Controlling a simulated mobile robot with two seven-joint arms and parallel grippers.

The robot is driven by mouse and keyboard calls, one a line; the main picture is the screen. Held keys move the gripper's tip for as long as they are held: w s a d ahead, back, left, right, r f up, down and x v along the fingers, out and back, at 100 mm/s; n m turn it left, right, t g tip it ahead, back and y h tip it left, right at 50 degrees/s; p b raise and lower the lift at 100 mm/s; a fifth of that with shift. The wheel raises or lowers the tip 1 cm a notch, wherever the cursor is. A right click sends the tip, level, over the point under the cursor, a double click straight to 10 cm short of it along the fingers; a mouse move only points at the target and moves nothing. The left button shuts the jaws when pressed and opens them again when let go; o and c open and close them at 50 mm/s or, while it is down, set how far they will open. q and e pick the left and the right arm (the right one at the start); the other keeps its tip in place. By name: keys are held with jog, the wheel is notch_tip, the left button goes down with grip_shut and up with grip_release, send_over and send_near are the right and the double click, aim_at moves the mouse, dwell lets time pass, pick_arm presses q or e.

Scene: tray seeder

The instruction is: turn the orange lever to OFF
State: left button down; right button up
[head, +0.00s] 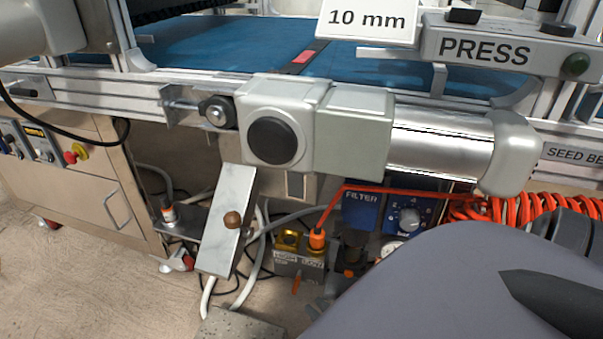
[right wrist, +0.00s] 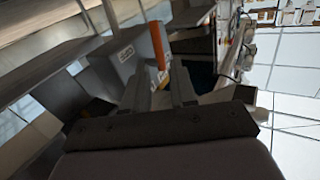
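The orange lever (head: 296,284) is small in the head view, pointing down below a grey labelled valve block (head: 285,268) with a brass fitting. The label is too small to read. In the right wrist view the orange lever (right wrist: 157,45) stands beside a grey box with a white label (right wrist: 124,53). My right gripper (right wrist: 162,80) has its two fingers apart, with the lever just beyond and between the tips and no contact visible. In the head view my right gripper (head: 328,293) is mostly hidden behind my grey arm. My left gripper is not in view.
A tilted metal plate with a brown knob (head: 232,219) hangs left of the valve. A blue filter unit (head: 362,212), a regulator dial (head: 408,218) and a coiled orange hose (head: 540,208) are to its right. Cables hang around it. The speckled floor (head: 90,285) at lower left is mostly clear.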

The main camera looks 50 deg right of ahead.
aim_at(297, 282)
jog(key=w+d+b, duration=0.1)
jog(key=w, duration=0.6)
jog(key=shift+b, duration=0.4)
jog(key=shift+c, duration=0.2)
grip_shut()
